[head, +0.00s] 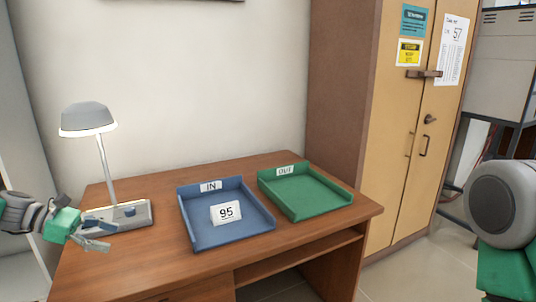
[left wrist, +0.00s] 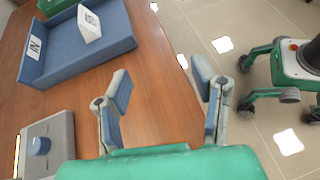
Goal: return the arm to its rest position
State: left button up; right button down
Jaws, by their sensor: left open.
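My left gripper (head: 98,234) comes in from the left in the head view, open and empty, above the left front part of the desk. In the left wrist view its two fingers (left wrist: 162,95) stand apart with only desk and floor behind them. My right arm shows at the right edge of the head view as a grey and green link; its gripper is out of view.
The wooden desk (head: 150,271) holds a lamp (head: 88,118), a blue IN tray (head: 205,241) with a card marked 95 (head: 226,213), and a green OUT tray (head: 322,208). A tall cabinet (head: 398,150) stands right of the desk. Floor shows beyond it.

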pick_arm(q)
jog(key=s+d+f+m, duration=0.1)
jog(key=d+f, duration=0.2)
jog(key=f, duration=0.1)
jog(key=s+d+f+m+g+y+b, duration=0.1)
jog(key=d+f, duration=0.2)
jog(key=s+d+f+m+g+y, duration=0.1)
jog(key=d+f, duration=0.3)
jog(key=shift+f+b, duration=0.35)
jog(key=s+d+f+m+g+y+b, duration=0.15)
jog(key=s+d+f+m+y, duration=0.35)
jog(key=s+f, duration=0.55)
jog(key=s+d+f+m+g+y+b, duration=0.15)
jog(key=s+d+f+m+b, duration=0.35)
jog(key=s+f, duration=0.55)
jog(key=s+a+m+t+y, duration=0.1)
jog(key=s+a+m+y, duration=0.2)
jog(key=s+m, duration=0.6)
jog(key=s+a, duration=0.1)
jog(key=s, duration=0.2)
jog(key=shift+w, duration=0.1)
